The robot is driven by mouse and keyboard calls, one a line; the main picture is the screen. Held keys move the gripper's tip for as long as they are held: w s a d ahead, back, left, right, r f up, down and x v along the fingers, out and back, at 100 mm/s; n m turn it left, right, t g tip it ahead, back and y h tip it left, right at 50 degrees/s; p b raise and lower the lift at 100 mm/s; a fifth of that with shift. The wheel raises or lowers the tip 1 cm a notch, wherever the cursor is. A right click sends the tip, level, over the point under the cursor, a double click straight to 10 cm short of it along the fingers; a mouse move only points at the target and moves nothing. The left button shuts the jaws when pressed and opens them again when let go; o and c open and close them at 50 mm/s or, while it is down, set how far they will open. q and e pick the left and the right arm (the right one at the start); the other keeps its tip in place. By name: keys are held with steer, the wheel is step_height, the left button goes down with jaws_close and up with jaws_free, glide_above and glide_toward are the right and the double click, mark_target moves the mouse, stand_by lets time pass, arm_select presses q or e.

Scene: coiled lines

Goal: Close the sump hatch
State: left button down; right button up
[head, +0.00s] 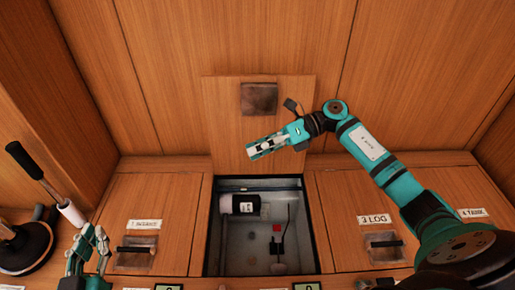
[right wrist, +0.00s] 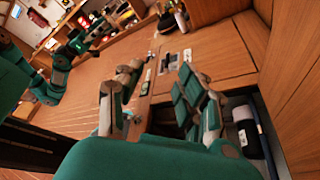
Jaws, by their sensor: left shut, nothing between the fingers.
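The sump hatch lid (head: 228,120) is a wooden panel standing raised against the back wall, with a dark metal pull plate (head: 259,98) near its top. Below it the square sump opening (head: 240,258) is uncovered. My right gripper (head: 256,149) reaches in from the right in front of the lid, below the pull plate; I cannot tell whether it touches the lid. In the right wrist view its fingers (right wrist: 155,95) are spread apart with nothing held between them. My left gripper (head: 93,240) is shut and empty at the lower left, near the left hatch.
Inside the sump lie a dark bottle with a white label (head: 240,204) and a small red item (head: 277,228). Shut hatches flank it, with handles on the left (head: 136,249) and right (head: 384,243). A black-handled winch (head: 25,245) stands at far left.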

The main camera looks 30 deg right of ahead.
steer(key=shift+c, duration=0.5)
jaws_close()
steer(key=c, duration=0.7)
jaws_free()
steer(key=shift+o, duration=0.5)
jaws_free()
steer(key=shift+d, duration=0.15)
steer(key=v, duration=1.1)
steer(key=shift+d+r, duration=0.15)
steer(key=shift+d, duration=0.2)
steer(key=shift+s, duration=0.1)
steer(key=shift+c, duration=0.5)
